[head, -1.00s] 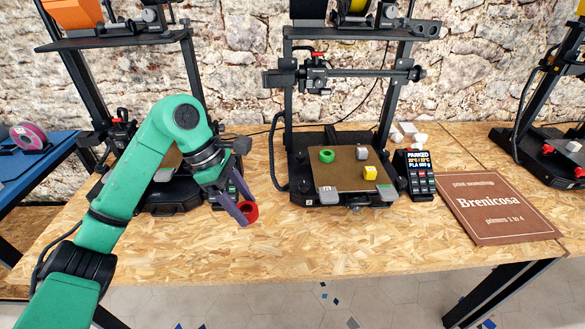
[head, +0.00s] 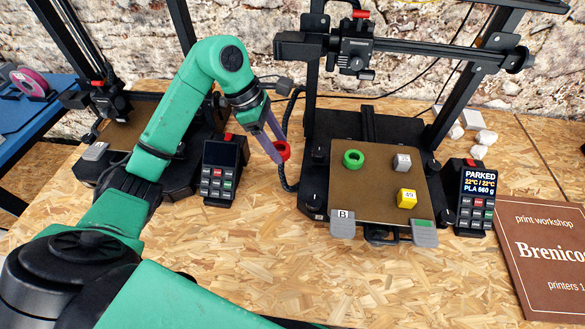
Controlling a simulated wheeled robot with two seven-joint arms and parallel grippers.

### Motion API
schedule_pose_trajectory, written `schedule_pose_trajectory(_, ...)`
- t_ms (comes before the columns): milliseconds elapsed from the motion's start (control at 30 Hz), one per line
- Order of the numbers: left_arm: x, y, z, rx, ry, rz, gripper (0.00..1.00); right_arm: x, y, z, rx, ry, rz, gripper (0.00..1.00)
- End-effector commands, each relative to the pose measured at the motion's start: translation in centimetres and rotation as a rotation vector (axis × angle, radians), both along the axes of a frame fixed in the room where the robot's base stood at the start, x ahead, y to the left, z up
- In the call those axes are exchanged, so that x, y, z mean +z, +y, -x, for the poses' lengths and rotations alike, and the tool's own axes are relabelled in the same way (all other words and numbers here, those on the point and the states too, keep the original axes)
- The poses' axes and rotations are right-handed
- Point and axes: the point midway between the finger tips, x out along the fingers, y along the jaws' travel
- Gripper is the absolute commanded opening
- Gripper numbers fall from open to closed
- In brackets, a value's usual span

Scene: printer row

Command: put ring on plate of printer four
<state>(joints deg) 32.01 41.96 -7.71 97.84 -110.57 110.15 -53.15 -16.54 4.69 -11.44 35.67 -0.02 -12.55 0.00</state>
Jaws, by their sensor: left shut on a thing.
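A red ring (head: 283,151) is held in my left gripper (head: 278,150), whose purple fingers are shut on it. The gripper is above the table, just left of the middle printer's plate (head: 375,209). A tag with the letter B (head: 343,222) sits at the plate's front left corner. I cannot tell from a number which printer is number four. My right gripper is not in view.
A control pad reading PARKED (head: 475,196) stands right of the middle printer, and another pad (head: 220,173) left of it. A brown print workshop sign (head: 550,260) lies at right. Another printer (head: 120,140) stands behind my left arm. The front wooden table (head: 290,265) is clear.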

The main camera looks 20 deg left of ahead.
Motion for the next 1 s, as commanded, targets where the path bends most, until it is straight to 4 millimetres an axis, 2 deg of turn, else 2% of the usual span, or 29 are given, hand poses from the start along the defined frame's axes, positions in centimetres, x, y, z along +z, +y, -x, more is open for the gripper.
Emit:
schedule_pose_trajectory(33,-1.7,0.0,0.2,0.001,0.009,0.002,0.09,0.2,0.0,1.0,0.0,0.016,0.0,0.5)
schedule_pose_trajectory(100,-4.0,-0.1,0.2,0.002,0.009,0.003,0.09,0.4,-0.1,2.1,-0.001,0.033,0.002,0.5)
schedule_pose_trajectory(200,-7.3,-0.1,0.2,0.002,0.008,0.004,0.09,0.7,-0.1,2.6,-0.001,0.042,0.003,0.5)
schedule_pose_trajectory(300,-9.8,-0.1,0.1,0.002,0.004,0.002,0.09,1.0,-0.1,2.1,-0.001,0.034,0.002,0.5)
schedule_pose_trajectory(433,-11.8,0.0,0.1,0.001,0.002,0.003,0.09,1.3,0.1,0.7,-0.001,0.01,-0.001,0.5)
schedule_pose_trajectory(533,-13.8,-0.1,0.1,0.002,0.003,0.003,0.09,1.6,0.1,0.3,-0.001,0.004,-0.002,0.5)
schedule_pose_trajectory(667,-15.4,0.0,0.0,0.0,0.0,0.001,0.09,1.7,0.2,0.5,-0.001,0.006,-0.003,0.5)
schedule_pose_trajectory(967,-15.8,0.1,0.0,-0.001,-0.002,-0.003,0.09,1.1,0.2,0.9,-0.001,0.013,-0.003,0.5)
schedule_pose_trajectory(1000,-15.7,0.1,0.0,-0.001,-0.002,-0.003,0.68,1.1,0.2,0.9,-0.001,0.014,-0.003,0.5)
